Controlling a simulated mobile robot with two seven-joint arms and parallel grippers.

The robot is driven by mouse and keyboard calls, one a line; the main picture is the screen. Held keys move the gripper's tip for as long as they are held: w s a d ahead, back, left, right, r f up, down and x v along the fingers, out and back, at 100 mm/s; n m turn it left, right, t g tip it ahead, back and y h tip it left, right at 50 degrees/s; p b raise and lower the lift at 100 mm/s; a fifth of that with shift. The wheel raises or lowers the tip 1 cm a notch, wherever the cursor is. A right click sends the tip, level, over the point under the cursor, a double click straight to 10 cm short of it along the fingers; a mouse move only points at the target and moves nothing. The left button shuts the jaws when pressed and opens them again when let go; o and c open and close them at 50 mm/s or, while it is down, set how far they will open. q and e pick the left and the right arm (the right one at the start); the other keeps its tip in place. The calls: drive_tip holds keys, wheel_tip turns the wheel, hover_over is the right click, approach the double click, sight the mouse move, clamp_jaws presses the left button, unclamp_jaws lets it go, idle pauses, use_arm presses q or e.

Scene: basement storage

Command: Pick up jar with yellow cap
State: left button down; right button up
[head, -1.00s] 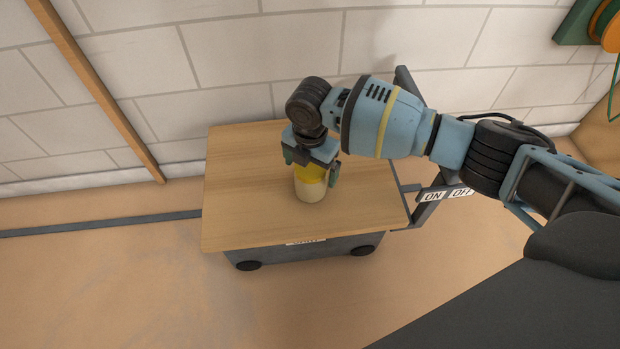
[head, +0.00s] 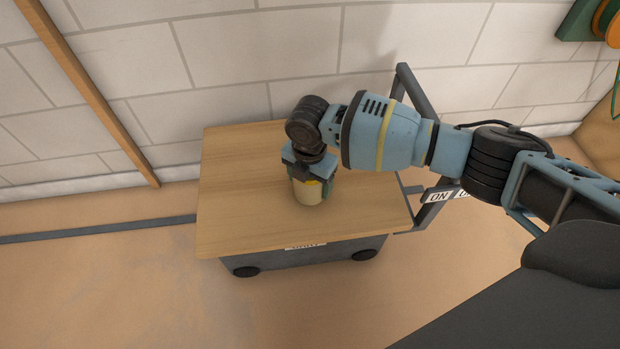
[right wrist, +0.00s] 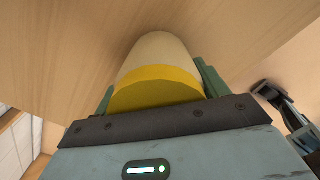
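The jar with the yellow cap (head: 308,192) stands upright on the wooden top of a small cart. It has a pale cream body, and little of its cap shows in the head view. My right gripper (head: 311,185) is straight above it, pointing down, with its green fingers on either side of the jar. In the right wrist view the yellow cap (right wrist: 158,88) fills the space between the fingers. The fingers lie close against its sides and look shut on it. The fingertips are partly hidden by the jar. My left gripper is not in view.
The cart's wooden top (head: 243,200) is otherwise bare. A dark metal cart handle (head: 415,92) rises at the right, under my right arm. A white block wall (head: 230,60) stands close behind, and a wooden post (head: 95,100) leans against it at the left.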

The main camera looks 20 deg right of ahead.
drive_tip(key=c, duration=0.7)
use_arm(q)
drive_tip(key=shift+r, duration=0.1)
use_arm(e)
drive_tip(key=shift+r, duration=0.15)
